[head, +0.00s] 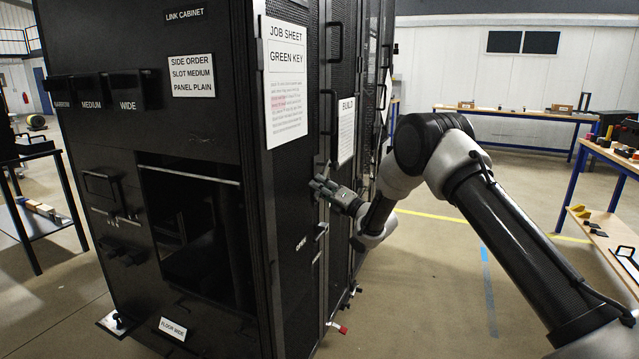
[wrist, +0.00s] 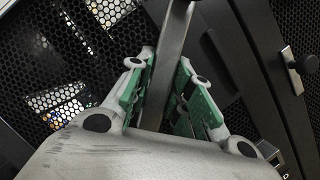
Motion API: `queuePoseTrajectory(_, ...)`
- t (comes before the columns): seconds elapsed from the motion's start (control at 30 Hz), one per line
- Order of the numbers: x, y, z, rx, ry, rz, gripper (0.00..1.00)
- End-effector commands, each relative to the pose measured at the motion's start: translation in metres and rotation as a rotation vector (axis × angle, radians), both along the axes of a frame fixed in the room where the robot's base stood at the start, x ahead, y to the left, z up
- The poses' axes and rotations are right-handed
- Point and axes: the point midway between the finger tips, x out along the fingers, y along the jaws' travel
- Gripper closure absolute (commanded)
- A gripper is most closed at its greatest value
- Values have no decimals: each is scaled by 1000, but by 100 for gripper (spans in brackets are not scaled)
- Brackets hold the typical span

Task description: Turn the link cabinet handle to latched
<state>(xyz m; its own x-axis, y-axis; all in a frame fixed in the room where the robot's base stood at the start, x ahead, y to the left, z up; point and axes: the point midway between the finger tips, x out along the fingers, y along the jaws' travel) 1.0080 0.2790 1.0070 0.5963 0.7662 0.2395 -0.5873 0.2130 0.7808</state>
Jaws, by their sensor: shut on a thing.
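The link cabinet (head: 215,125) is the tall black cabinet at the left of the head view. My gripper (head: 326,186) is at the narrow side with the mesh door, above an "OPEN" label (head: 301,243). In the wrist view, the green-padded fingers of my gripper (wrist: 165,65) lie on both sides of a grey handle bar (wrist: 173,45) and are shut on it. The bar runs up out of the picture. In the head view the handle is small and partly hidden by the fingers, so its exact angle is hard to tell. No "latched" label is readable.
More black racks with pull handles (head: 333,42) stand just behind. A small metal latch (wrist: 292,70) shows at the right of the wrist view. Job sheets (head: 285,80) hang on the cabinet. Open floor (head: 440,265) lies to the right, with workbenches (head: 520,115) beyond.

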Motion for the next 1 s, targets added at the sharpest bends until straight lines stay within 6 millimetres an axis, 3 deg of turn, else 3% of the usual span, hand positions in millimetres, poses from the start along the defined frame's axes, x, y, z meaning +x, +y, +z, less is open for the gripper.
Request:
queuePoseTrajectory(0.4, 12, -5, -14, -75, -199, -1, 100)
queuePoseTrajectory(1.0, 15, -6, -15, -87, -235, -1, 100)
